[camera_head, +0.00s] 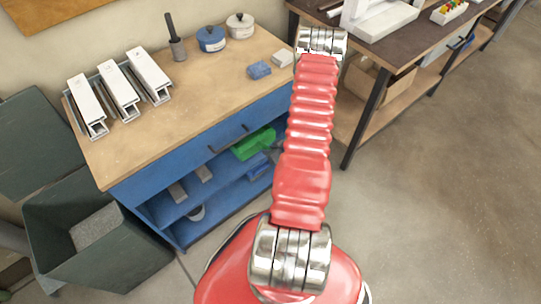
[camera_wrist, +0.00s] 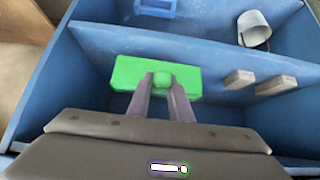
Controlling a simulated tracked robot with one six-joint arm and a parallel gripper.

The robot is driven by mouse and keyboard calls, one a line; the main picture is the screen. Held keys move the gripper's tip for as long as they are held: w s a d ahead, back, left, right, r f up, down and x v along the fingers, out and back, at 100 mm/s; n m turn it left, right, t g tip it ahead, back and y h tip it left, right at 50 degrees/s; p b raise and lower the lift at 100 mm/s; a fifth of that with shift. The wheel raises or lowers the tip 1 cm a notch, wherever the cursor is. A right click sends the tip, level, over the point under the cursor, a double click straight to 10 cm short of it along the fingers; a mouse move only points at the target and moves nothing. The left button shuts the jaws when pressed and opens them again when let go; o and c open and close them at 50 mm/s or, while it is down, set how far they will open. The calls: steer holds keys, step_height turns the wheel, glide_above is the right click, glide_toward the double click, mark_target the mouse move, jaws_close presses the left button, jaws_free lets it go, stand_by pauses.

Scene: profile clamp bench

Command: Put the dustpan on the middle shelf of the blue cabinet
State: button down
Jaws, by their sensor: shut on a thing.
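The green dustpan (camera_head: 254,143) is at the upper right of the blue cabinet's (camera_head: 228,130) open front, below the drawer. In the wrist view the dustpan (camera_wrist: 125,72) spans the space in front of my gripper (camera_wrist: 162,86), which is shut on its green handle. The middle shelf (camera_head: 187,203) carries two pale blocks; in the wrist view the dustpan overlaps this shelf (camera_wrist: 205,78). I cannot tell if it touches the shelf. In the head view my arm hides my gripper.
Two pale blocks (camera_wrist: 240,79) sit beside the dustpan on the shelf. A grey cup (camera_wrist: 254,30) and a blue crate (camera_wrist: 156,7) are in another compartment. A dark bin (camera_head: 95,235) stands left of the cabinet; open floor (camera_head: 430,200) lies to the right.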

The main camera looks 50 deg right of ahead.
steer(key=shift+f, duration=2)
steer(key=c, duration=1.6)
jaws_free()
steer(key=shift+f, duration=0.1)
steer(key=v, duration=1.2)
